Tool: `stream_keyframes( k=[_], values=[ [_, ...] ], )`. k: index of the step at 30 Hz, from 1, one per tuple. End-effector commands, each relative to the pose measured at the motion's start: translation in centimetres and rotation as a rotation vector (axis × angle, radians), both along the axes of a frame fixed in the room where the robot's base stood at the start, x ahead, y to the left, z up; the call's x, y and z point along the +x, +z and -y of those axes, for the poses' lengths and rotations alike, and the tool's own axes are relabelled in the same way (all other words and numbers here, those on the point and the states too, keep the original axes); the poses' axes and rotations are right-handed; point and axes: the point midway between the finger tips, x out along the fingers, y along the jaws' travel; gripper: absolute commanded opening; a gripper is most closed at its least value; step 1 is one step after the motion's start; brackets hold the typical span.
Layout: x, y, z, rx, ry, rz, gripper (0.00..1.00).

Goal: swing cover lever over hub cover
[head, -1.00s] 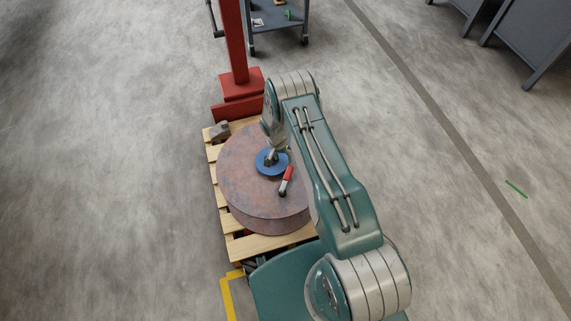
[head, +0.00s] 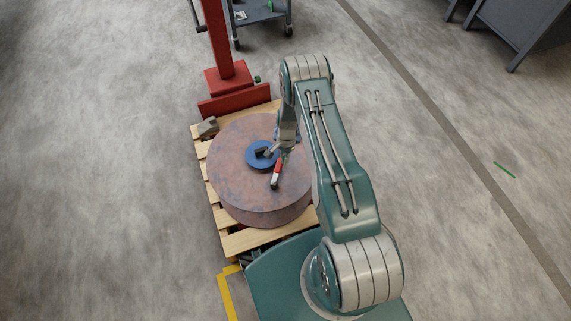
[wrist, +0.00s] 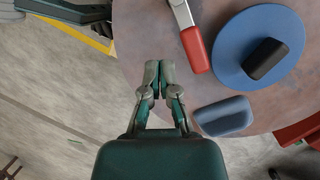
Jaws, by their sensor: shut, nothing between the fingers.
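The blue round hub cover (head: 251,160) lies on top of the rusty steel reel (head: 235,190); it also shows in the wrist view (wrist: 232,60) with a dark block on it. The cover lever (head: 277,172) has a red grip and a pale metal end. It lies beside the cover, not across it, and its red grip (wrist: 196,50) is near the cover's edge in the wrist view. My gripper (head: 284,152) is just right of the cover in the head view. Its fingers (wrist: 158,74) are shut and empty, left of the lever grip and apart from it in the wrist view.
The reel lies on a wooden pallet (head: 255,240). A red post (head: 222,75) stands behind it and a grey block (head: 208,127) sits at the pallet's back left. A blue-grey block (wrist: 225,115) shows near the cover. Floor to the left is clear.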

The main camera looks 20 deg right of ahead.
Motion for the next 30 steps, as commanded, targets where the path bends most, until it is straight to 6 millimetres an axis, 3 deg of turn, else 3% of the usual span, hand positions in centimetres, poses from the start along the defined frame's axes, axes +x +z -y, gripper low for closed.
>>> stream_keyframes(
  k=[12,20,30],
  values=[
    [-3.1,-0.6,2.4,0.230,-0.456,-0.017,0.00],
    [-3.7,-0.7,4.6,0.346,-0.747,0.024,0.00],
    [-4.0,-0.8,8.7,0.445,-1.109,0.118,0.00]
  ],
)
